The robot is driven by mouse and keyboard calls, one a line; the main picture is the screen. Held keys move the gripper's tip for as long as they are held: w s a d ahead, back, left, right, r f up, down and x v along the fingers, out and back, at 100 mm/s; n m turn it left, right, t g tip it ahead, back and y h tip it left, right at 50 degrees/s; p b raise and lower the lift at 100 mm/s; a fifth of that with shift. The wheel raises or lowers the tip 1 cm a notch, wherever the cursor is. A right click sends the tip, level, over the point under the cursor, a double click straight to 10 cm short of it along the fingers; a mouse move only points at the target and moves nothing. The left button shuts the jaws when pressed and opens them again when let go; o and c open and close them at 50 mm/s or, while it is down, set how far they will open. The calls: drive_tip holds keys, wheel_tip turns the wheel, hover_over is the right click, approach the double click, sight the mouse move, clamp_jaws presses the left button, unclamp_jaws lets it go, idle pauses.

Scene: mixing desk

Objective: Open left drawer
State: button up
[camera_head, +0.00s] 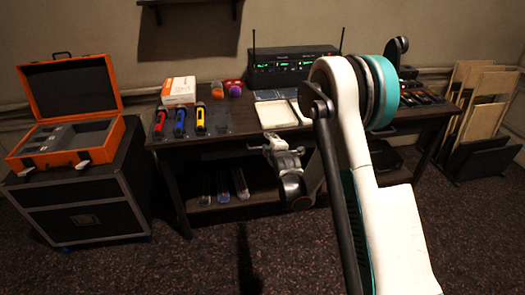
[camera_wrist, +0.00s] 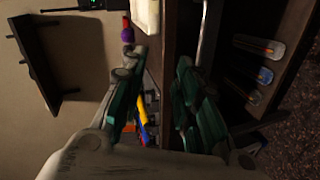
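The dark wooden desk (camera_head: 225,152) stands ahead, with a dark front band below its top. I cannot make out a separate left drawer front in the head view. In the wrist view, which is turned sideways, the dark desk front (camera_wrist: 182,22) runs up the picture. A thin pale metal bar (camera_wrist: 204,32) lies along it, perhaps a drawer handle. My gripper (camera_head: 262,148) is at the desk's front edge, right of its left half. In the wrist view my gripper (camera_wrist: 154,72) has its two fingers apart, with nothing visible held between them. Whether a finger touches the desk is unclear.
Red, blue and yellow tools (camera_head: 180,122) lie on the desktop's left. A receiver with antennas (camera_head: 292,68) stands at the back. Clear tubes (camera_head: 222,185) lie on the lower shelf. An open orange case (camera_head: 70,140) sits on a black cabinet (camera_head: 85,205) at left.

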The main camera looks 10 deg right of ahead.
wheel_tip(320, 180, down, 10)
drive_tip(key=w+f+n+t, duration=0.1)
drive_tip(key=n, duration=0.2)
drive_tip(key=shift+r+b+x, duration=0.15)
drive_tip(key=shift+b+x, duration=0.15)
drive_tip(key=shift+x, duration=3.05)
drive_tip(key=shift+r+b+x, duration=0.15)
drive_tip(key=shift+b+x, duration=0.15)
drive_tip(key=shift+x, duration=3.1)
drive_tip(key=shift+c, duration=0.3)
clamp_jaws()
